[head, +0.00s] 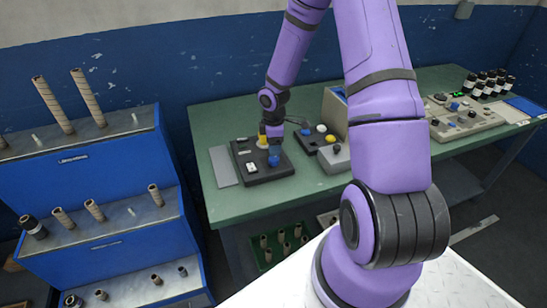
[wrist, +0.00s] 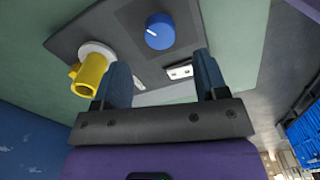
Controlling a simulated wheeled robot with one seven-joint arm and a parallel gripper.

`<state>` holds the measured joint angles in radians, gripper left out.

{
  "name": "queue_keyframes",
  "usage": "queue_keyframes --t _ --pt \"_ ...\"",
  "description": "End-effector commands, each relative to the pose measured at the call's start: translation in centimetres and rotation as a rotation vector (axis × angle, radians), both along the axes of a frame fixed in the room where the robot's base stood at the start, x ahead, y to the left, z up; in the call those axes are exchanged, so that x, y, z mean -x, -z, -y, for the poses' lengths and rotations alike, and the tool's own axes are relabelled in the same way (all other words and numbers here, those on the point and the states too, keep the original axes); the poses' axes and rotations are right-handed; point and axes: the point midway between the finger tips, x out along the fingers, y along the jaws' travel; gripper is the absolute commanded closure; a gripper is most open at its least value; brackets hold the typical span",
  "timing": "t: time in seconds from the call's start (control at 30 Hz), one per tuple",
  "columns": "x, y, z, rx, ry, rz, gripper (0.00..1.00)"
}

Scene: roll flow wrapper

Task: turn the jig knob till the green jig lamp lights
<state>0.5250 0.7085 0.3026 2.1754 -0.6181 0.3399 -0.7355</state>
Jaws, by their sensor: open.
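A dark control box (head: 282,172) lies on the left part of the green bench, with a blue knob (head: 273,161) on its top. In the wrist view the blue knob (wrist: 160,31) has a white pointer line and sits beyond the fingertips, between their lines. My gripper (wrist: 163,70) is open and empty, apart from the knob. A yellow tube-like part (wrist: 90,73) on a pale round base stands beside the left finger. A white switch (wrist: 180,72) shows between the fingers. I cannot make out a lit green lamp on this box.
Other boxes with knobs (head: 335,157) stand to the right on the green bench (head: 225,200). A beige panel (head: 470,122) with a small green light and dark bottles (head: 487,84) are further right. A blue rack (head: 80,180) with spools stands left.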

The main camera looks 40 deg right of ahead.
Motion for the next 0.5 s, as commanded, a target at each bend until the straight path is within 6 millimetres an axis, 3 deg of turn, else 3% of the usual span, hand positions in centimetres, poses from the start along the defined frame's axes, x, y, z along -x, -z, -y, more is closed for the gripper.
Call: queue_keyframes --t 0.2,0.5 --pt "0.1 3.8 -0.1 0.0 -0.003 -0.002 0.34" --pt "0.0 6.0 0.0 0.001 -0.001 -0.001 0.34"
